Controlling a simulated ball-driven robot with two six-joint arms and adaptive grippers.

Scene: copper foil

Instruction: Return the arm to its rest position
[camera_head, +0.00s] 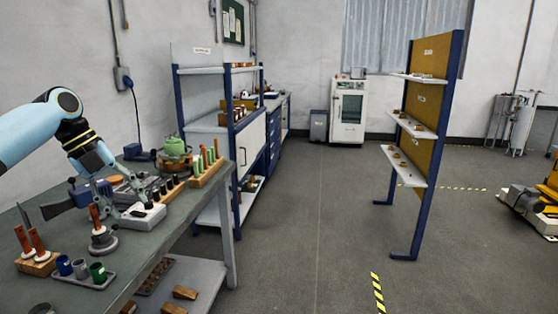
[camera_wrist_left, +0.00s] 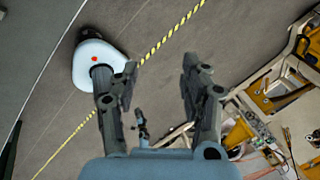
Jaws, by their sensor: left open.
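My left arm comes in from the left in the head view, bent down at its wrist. Its left gripper (camera_head: 84,196) hangs over the workbench (camera_head: 215,180) in that picture, in front of the tools there. In the left wrist view the two fingers of the left gripper (camera_wrist_left: 160,68) stand wide apart. Nothing is between them except a view of the grey floor. The gripper holds nothing. My right gripper is in neither view.
The bench carries red-handled tools (camera_head: 38,243), a tray with small cups (camera_head: 82,270), a white device (camera_head: 142,215) and a wooden rack (camera_head: 205,173). A blue-framed shelf (camera_head: 237,130) stands behind. The middle floor (camera_head: 310,220) is clear up to the perforated-board rack (camera_head: 428,110).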

